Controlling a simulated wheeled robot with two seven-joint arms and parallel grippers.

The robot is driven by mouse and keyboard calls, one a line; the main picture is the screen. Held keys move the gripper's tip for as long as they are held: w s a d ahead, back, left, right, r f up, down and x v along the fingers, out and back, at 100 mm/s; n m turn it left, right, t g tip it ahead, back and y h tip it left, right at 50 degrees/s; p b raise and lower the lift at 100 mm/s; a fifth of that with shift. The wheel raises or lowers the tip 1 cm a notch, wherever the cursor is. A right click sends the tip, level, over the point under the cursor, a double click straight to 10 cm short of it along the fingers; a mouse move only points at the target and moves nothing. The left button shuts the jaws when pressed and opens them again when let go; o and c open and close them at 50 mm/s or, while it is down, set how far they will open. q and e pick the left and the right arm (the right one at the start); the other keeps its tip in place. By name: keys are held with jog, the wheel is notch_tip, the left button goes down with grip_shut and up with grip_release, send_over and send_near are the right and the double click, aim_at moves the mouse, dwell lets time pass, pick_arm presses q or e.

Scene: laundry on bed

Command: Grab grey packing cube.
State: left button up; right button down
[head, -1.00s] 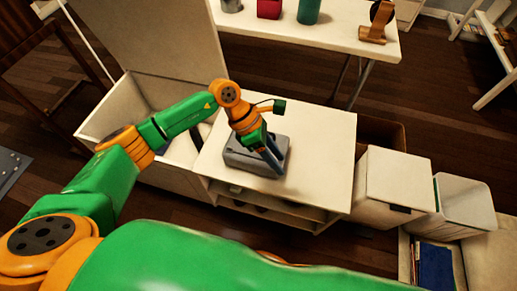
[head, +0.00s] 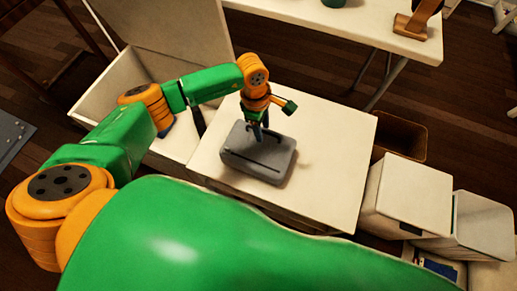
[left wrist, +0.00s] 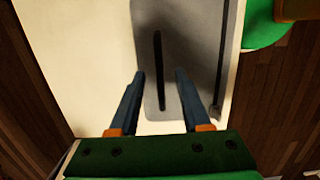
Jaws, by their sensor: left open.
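The grey packing cube (head: 258,153) lies flat on the white top of a low cabinet in the head view. It has a dark strip along its top. My left gripper (head: 264,128) is at the cube's far edge, pointing down. In the left wrist view the cube (left wrist: 188,50) fills the upper middle, with its dark strip running up between the fingers. The left gripper (left wrist: 159,75) is open, its fingertips either side of the strip and of the cube's near end. Whether the fingers touch the cube cannot be told. My right gripper is not in view.
The cabinet top (head: 325,150) is clear right of the cube. An open white chest (head: 112,85) stands to the left. A brown bin (head: 405,138) and white boxes (head: 408,195) stand to the right. A white table (head: 340,25) is behind.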

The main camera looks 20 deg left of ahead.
pick_arm(q)
grip_shut()
dwell(1.4)
